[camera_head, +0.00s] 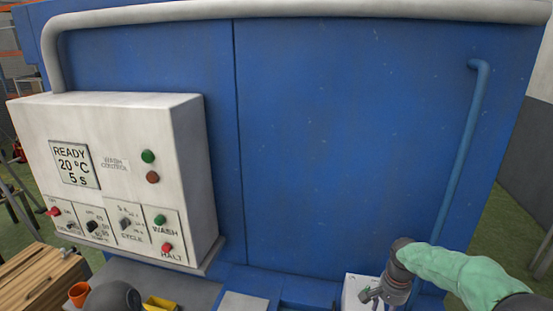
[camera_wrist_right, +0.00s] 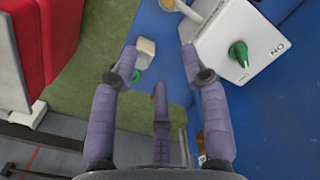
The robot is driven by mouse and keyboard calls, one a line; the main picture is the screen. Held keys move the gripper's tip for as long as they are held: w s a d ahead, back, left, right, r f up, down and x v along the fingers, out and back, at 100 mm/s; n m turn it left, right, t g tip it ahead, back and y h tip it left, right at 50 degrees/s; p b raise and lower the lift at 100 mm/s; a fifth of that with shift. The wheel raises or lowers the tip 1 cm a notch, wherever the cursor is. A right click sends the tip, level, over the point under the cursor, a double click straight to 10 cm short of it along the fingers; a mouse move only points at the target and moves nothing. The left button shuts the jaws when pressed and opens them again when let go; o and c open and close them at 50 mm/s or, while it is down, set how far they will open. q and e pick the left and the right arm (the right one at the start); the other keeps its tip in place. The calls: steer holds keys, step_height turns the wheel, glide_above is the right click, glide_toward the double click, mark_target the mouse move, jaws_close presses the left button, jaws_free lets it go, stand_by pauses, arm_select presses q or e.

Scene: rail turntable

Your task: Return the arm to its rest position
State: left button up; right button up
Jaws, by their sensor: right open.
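My right gripper (camera_head: 371,294) is at the bottom right of the head view, at the end of my green-sleeved arm, in front of a white box (camera_head: 352,284). In the right wrist view my right gripper (camera_wrist_right: 160,53) has its purple fingers spread with nothing held between them. The white switch box (camera_wrist_right: 232,30) with a green knob (camera_wrist_right: 238,53) and the word ON lies just right of the fingers, and the knob is apart from them. My left gripper is not in view.
A blue machine (camera_head: 330,130) fills the middle, with a white control box (camera_head: 185,115) at left reading READY, 20 °C, 5 s. A blue pipe (camera_head: 462,150) runs down behind my right arm. In the right wrist view a red block (camera_wrist_right: 55,40) stands left, over green floor (camera_wrist_right: 85,90).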

steer(key=s+a+f+n+y+b, duration=0.3)
steer(key=a+f, duration=0.4)
steer(key=f, duration=0.6)
steer(key=s+a+f+n+b, duration=0.1)
steer(key=s+a+f+b, duration=0.25)
steer(key=a+f, duration=0.65)
arm_select(q)
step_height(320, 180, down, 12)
steer(key=b, duration=0.5)
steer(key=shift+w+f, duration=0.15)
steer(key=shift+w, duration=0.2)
arm_select(e)
steer(key=s+a+f+n, duration=0.1)
steer(key=s+a+f, duration=0.1)
steer(key=s+f, duration=0.6)
steer(key=s+a+f+n, duration=0.1)
steer(key=s+a+f, duration=0.1)
steer(key=s+f, duration=0.6)
steer(key=shift+s+a+y, duration=0.4)
steer(key=shift+f, duration=0.1)
